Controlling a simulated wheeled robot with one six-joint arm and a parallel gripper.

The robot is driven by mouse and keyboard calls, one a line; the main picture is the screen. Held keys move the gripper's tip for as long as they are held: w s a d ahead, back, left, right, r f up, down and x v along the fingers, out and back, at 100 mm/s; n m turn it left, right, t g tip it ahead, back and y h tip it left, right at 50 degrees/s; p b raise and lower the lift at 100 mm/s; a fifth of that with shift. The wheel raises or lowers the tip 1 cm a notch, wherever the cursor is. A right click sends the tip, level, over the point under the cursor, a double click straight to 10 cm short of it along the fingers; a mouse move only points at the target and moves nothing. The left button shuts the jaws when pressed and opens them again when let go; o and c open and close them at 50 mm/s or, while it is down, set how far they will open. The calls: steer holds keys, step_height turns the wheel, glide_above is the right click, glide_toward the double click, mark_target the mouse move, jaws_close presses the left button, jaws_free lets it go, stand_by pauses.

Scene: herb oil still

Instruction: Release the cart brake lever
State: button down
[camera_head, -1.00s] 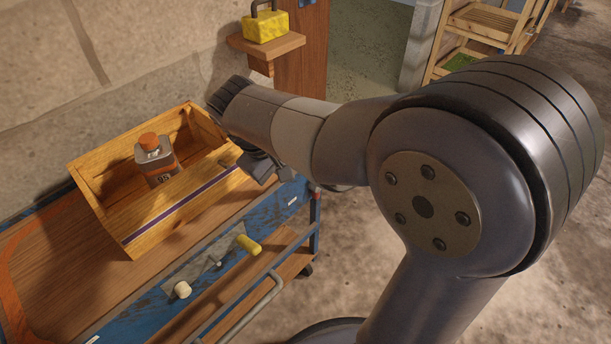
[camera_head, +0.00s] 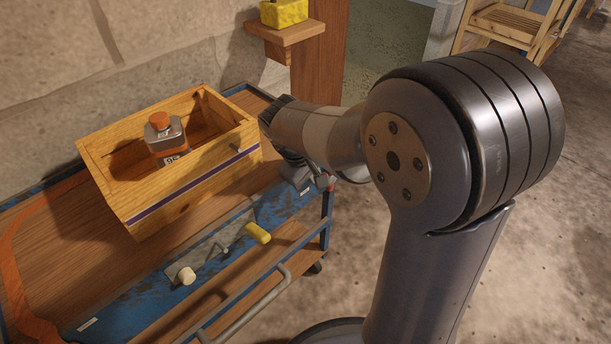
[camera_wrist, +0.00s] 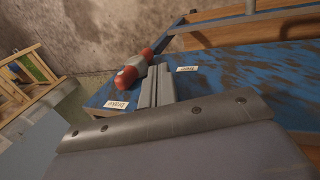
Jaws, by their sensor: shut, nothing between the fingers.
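The blue cart (camera_head: 110,309) stands at the left in the head view. In the wrist view, the red lever (camera_wrist: 129,76) has a grey middle and lies at the blue top's edge. My gripper (camera_head: 299,180) is over that corner in the head view, low near the blue top. In the wrist view, its fingers (camera_wrist: 159,77) are together and empty, right beside the lever. I cannot tell if they touch. Small white labels (camera_wrist: 117,105) lie nearby, too blurred to read surely.
A wooden box (camera_head: 190,190) with an orange-capped bottle (camera_head: 165,140) stands on the cart. A yellow handle (camera_head: 257,233), a white knob (camera_head: 186,276) and a grey rail (camera_head: 253,305) are along the front. Open floor (camera_head: 520,240) lies to the right.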

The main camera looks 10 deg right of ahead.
steer(key=shift+w+d+r, duration=0.1)
steer(key=shift+w+d, duration=0.65)
steer(key=shift+d, duration=0.3)
steer(key=shift+d+r+p, duration=0.1)
steer(key=shift+r+p, duration=0.15)
steer(key=shift+p, duration=0.25)
